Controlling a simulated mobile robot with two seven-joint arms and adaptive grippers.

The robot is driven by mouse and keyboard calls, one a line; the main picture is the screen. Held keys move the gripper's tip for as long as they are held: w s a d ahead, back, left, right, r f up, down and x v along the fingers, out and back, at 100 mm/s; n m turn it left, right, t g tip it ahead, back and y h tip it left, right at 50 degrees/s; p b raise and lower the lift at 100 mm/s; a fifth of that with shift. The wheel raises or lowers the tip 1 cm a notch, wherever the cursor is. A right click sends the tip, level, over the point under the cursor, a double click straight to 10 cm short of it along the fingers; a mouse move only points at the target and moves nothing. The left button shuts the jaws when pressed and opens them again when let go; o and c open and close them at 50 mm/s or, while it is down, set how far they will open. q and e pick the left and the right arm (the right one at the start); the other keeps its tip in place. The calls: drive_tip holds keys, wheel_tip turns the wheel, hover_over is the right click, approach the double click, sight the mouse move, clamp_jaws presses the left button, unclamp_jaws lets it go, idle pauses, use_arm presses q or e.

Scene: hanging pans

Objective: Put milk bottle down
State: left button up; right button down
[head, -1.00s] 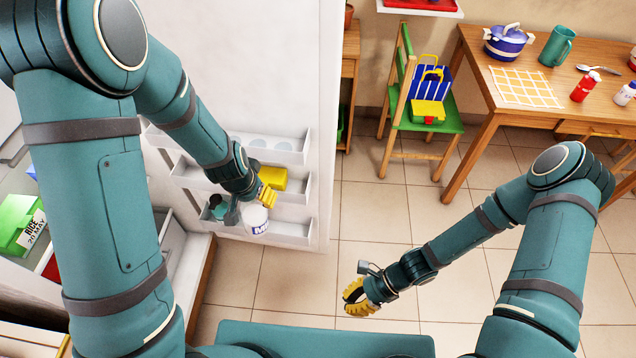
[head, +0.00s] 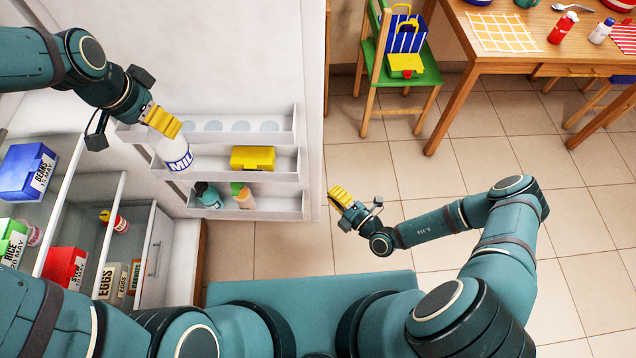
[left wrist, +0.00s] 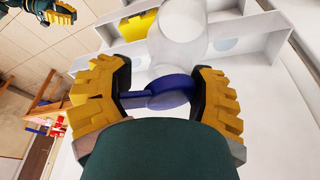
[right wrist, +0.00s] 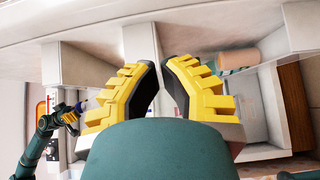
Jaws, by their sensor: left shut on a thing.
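The milk bottle (head: 176,153), white with blue lettering, is tilted at the left end of the middle shelf (head: 288,164) of the open fridge door. I cannot tell whether its base touches the shelf. My left gripper (head: 162,121) is shut on its top end. In the left wrist view the blue cap (left wrist: 170,92) is between the yellow fingers, with the pale body beyond. My right gripper (head: 340,196) is beside the door's outer edge and holds nothing visible. In the right wrist view its fingertips (right wrist: 161,66) are close together, with a narrow gap.
A yellow box (head: 253,158) stands right of the bottle on the middle shelf. The lower shelf holds a teal bottle (head: 209,197) and a peach-coloured bottle (head: 244,198). The top shelf (head: 288,137) looks empty. Fridge compartments with food boxes are at left.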

sight(307, 157)
use_arm(q)
drive_tip(key=shift+f, duration=0.15)
drive_tip(key=shift+f+b, duration=0.2)
drive_tip(key=shift+b, duration=0.1)
use_arm(e)
drive_tip(key=x, duration=0.3)
drive_tip(key=w+d+x, duration=0.1)
drive_tip(key=x, duration=0.6)
drive_tip(key=shift+w+d, duration=0.15)
drive_tip(key=shift+w, duration=0.65)
